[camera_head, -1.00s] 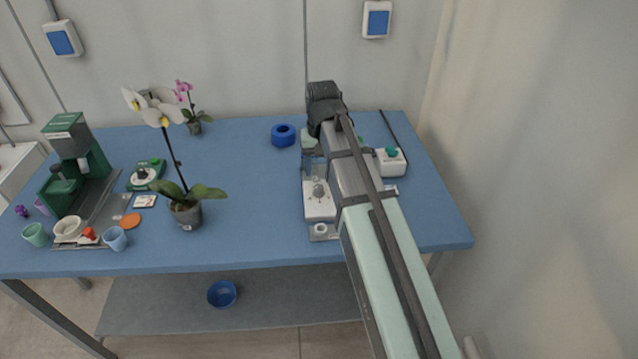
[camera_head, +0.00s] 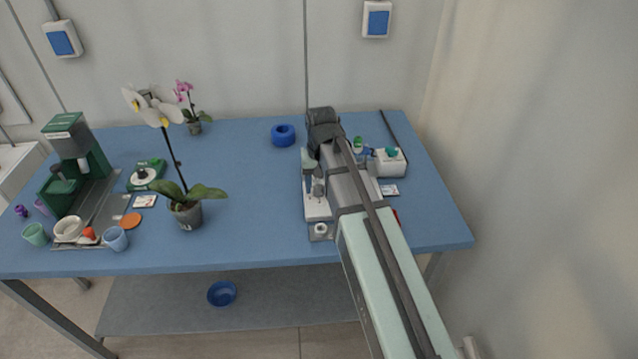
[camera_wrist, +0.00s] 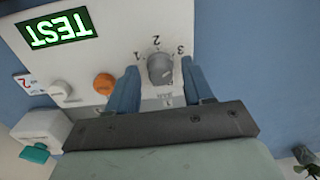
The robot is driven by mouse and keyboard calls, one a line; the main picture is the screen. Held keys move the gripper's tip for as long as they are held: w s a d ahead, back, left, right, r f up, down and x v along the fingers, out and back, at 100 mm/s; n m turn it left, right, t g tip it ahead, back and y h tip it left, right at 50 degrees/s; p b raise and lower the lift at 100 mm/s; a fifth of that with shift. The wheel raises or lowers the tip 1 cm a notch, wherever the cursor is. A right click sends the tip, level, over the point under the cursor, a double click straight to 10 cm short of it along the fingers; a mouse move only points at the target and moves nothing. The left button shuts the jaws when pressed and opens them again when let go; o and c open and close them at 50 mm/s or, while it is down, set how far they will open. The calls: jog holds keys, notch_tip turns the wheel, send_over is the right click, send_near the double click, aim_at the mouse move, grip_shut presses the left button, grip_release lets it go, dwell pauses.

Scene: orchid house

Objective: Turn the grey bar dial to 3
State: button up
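The grey bar dial (camera_wrist: 160,68) is on a white panel (camera_wrist: 120,30) in the wrist view, with 1, 2 and 3 printed around it. I cannot tell for sure which number its bar points at. My gripper (camera_wrist: 162,88) is open, with one blue finger on each side of the dial. A gap shows between the dial and each finger. In the head view my gripper (camera_head: 311,172) is over the white device (camera_head: 318,208), and my arm hides much of it.
A lit green TEST display (camera_wrist: 57,29), an orange knob (camera_wrist: 104,83) and a white knob (camera_wrist: 60,90) share the panel. A white box (camera_head: 391,164) stands to the right. The table between the device and the potted orchid (camera_head: 187,212) is clear.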

aim_at(320, 186)
grip_shut()
jog(key=shift+n, duration=0.6)
jog(key=shift+o, duration=0.4)
grip_release()
jog(key=shift+r, duration=0.15)
notch_tip(320, 186, up, 14)
jog(key=shift+d+f, duration=0.2)
dwell(0.3)
